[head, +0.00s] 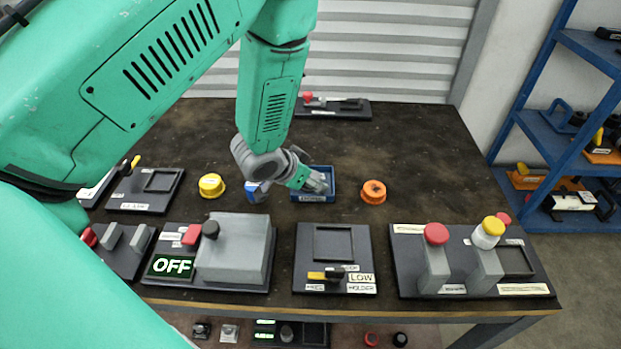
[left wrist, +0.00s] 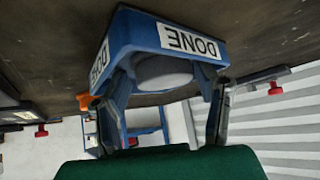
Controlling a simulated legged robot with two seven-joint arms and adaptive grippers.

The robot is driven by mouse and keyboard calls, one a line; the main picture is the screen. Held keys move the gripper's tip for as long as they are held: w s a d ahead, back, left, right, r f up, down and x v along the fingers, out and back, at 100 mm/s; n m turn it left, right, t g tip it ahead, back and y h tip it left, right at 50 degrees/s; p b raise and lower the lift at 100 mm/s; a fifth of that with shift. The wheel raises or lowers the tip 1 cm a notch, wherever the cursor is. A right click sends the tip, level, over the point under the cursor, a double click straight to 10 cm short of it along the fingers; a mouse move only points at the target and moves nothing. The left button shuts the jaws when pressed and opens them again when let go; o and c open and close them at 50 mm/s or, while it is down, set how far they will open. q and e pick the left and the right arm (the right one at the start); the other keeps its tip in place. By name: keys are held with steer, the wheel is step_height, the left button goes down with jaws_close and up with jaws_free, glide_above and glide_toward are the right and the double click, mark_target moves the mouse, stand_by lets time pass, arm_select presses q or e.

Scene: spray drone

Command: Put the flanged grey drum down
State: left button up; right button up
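My left gripper (head: 318,184) reaches down over the small blue tray (head: 313,200) at the middle of the table. In the left wrist view the blue tray (left wrist: 218,55) has white DONE labels, seen upside down. The grey drum (left wrist: 165,72) shows as a pale round shape inside the tray, between the two fingers of the left gripper (left wrist: 165,105). The fingers stand wide apart, with blue tray showing between each finger and the drum. The drum's far side is hidden, and in the head view the gripper covers it. My right gripper is in neither view.
A yellow knob (head: 211,185), a partly hidden blue one (head: 257,191) and an orange one (head: 373,191) flank the tray. Front panels include a LOW holder (head: 334,245), a grey box with an OFF display (head: 172,265) and a two-post stand (head: 405,285). Blue shelves (head: 548,100) stand right.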

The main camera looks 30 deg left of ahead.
arm_select(q)
steer(key=shift+d+r, duration=0.15)
steer(key=shift+d, duration=0.6)
steer(key=shift+a, duration=0.55)
steer(key=shift+s+a, duration=0.1)
steer(key=p+v, duration=0.1)
steer(key=v, duration=1)
steer(key=shift+s+r+p, duration=0.2)
steer(key=shift+r+p, duration=0.05)
steer(key=shift+p, duration=0.05)
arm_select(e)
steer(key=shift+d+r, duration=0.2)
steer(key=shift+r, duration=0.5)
arm_select(q)
steer(key=shift+d, duration=0.25)
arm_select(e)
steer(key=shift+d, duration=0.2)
arm_select(q)
steer(key=shift+r, duration=0.1)
